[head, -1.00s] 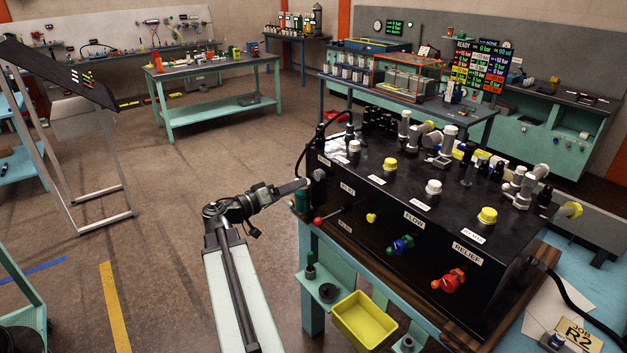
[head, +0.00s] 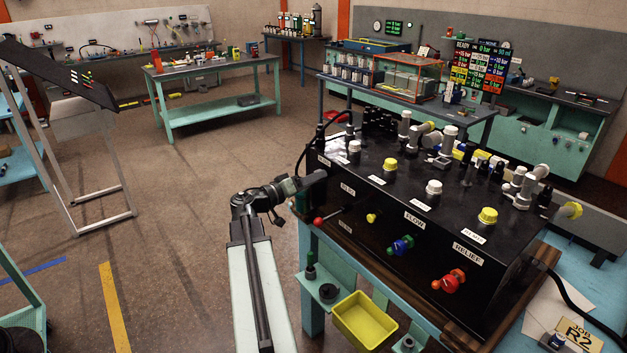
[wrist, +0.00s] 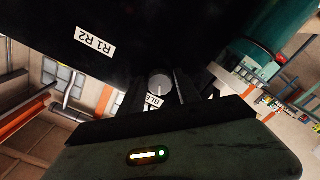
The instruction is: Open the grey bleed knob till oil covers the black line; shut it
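The grey bleed knob (wrist: 159,84) shows in the wrist view as a round cap with a pale line across it, on a dark face. A partly covered label beginning "BLE" (wrist: 153,101) is beside it. My gripper (wrist: 160,88) has its two black fingers apart, one on each side of the knob. I cannot tell whether they touch it. In the head view my gripper (head: 316,179) is at the left end of the black block (head: 420,215), and the knob is hidden there. I cannot make out oil or a black line.
On the block's front are a red-tipped lever (head: 319,221), a blue-green flow knob (head: 401,245) and a red relief knob (head: 449,281). A yellow tray (head: 364,318) is below.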

